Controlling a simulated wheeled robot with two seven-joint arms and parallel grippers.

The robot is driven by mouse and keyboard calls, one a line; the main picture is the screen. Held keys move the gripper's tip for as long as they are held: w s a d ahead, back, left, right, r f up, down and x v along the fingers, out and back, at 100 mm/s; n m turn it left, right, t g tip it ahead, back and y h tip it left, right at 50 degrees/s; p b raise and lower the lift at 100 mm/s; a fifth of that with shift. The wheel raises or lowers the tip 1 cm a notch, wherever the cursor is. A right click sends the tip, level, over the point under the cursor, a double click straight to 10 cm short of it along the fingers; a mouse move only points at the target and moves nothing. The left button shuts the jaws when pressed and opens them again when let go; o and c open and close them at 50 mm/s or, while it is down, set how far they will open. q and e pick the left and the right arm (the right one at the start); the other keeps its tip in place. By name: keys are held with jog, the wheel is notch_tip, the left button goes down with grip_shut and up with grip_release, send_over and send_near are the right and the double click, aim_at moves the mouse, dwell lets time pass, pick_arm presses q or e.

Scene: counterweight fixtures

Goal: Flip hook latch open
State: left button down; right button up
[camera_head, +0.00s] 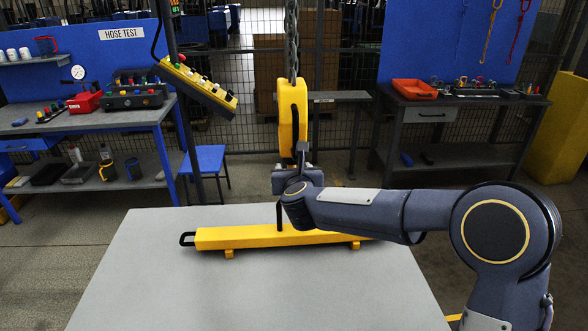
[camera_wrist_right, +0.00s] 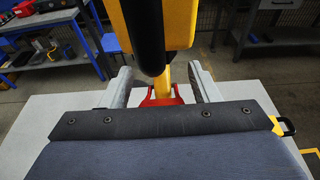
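A yellow hook block (camera_head: 286,112) hangs on a chain above the table, with a dark slot in its face. In the right wrist view the yellow block (camera_wrist_right: 186,22) has a black cylindrical part below it and a yellow shank beneath. A red part (camera_wrist_right: 160,102), apparently the latch, shows at the shank's lower end. My right gripper (camera_wrist_right: 160,73) is open, one grey finger on each side of the shank, with visible gaps. In the head view my right gripper (camera_head: 292,180) is below the block and hides most of the hook. My left gripper is not in view.
A yellow beam (camera_head: 240,238) with dark end loops and an upright dark bar lies on the grey table (camera_head: 160,285), partly behind my right arm. A yellow control pendant (camera_head: 198,84) hangs at the left. Workbenches stand behind. The table's front left is clear.

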jog(key=shift+o, duration=0.4)
jog(key=shift+s+r, duration=0.1)
jog(key=shift+s, duration=0.25)
jog(key=b+v, duration=0.2)
jog(key=v, duration=0.5)
